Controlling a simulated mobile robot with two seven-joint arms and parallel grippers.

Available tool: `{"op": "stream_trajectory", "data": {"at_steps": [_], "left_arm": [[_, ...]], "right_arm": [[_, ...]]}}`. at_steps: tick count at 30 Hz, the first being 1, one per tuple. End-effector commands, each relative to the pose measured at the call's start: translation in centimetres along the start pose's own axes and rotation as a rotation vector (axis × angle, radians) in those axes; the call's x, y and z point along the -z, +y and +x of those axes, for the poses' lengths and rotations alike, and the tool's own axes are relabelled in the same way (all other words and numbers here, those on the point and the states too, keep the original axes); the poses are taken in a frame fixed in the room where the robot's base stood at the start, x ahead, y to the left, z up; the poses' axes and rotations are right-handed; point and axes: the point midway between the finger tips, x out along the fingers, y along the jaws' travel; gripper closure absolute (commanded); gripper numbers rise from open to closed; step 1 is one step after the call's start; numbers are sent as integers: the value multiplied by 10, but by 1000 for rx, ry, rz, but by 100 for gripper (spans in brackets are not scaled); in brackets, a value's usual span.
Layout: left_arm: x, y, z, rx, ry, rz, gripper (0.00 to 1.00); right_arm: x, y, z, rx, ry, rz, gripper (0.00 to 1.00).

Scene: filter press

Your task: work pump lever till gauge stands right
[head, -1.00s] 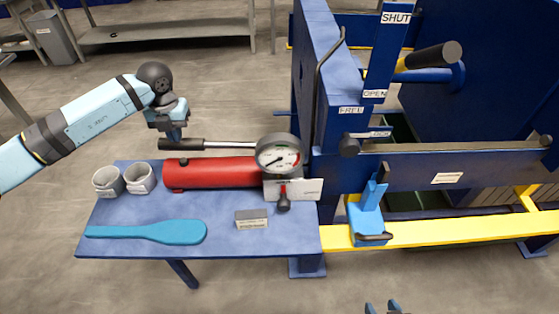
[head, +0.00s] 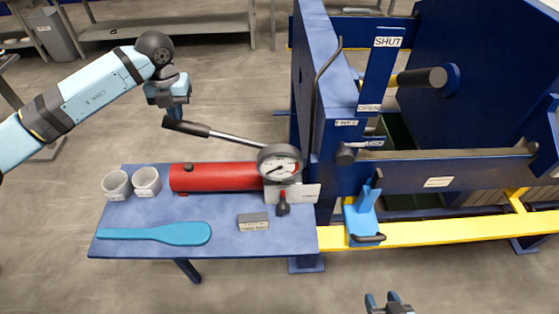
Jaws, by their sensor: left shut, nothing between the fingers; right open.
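The pump lever (head: 236,138) has a black grip (head: 187,128) and slopes up to the left from the pump. The red pump cylinder (head: 215,177) lies on the blue table. The round gauge (head: 279,163) stands at the cylinder's right end. Its dark needle seems to point to the lower left, and a red zone shows at the dial's right; the numbers are too small to read. My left gripper (head: 172,119) is shut and empty at the lever grip's outer end; I cannot tell whether they touch. My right gripper (head: 388,303) is open and empty at the bottom edge.
On the blue table (head: 120,243) are two white cups (head: 147,181), a blue paddle (head: 165,234), a small labelled block (head: 253,221) and a small red-and-black knob (head: 282,205). The blue press frame (head: 345,190) and yellow rail (head: 450,229) stand to the right.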

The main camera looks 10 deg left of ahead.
Motion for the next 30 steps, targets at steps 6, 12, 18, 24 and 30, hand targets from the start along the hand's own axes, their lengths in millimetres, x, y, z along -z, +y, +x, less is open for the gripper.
{"op": "stream_trajectory", "data": {"at_steps": [6, 12, 18, 24, 30], "left_arm": [[0, 4, 33, -1, 2, 0, 100], [0, 9, 61, -1, 2, 0, 100], [0, 13, 88, 0, 1, 0, 100], [0, 16, 107, 1, 1, 0, 100], [0, 14, 84, 1, -1, 1, 100]], "right_arm": [[-22, 2, 13, -3, -5, 5, 50], [-37, -1, 24, 3, -6, 5, 50], [-48, -1, 33, 4, 3, 4, 50], [-58, 0, 40, 4, 4, 3, 50], [-47, 0, 32, 2, 0, 3, 50]]}}
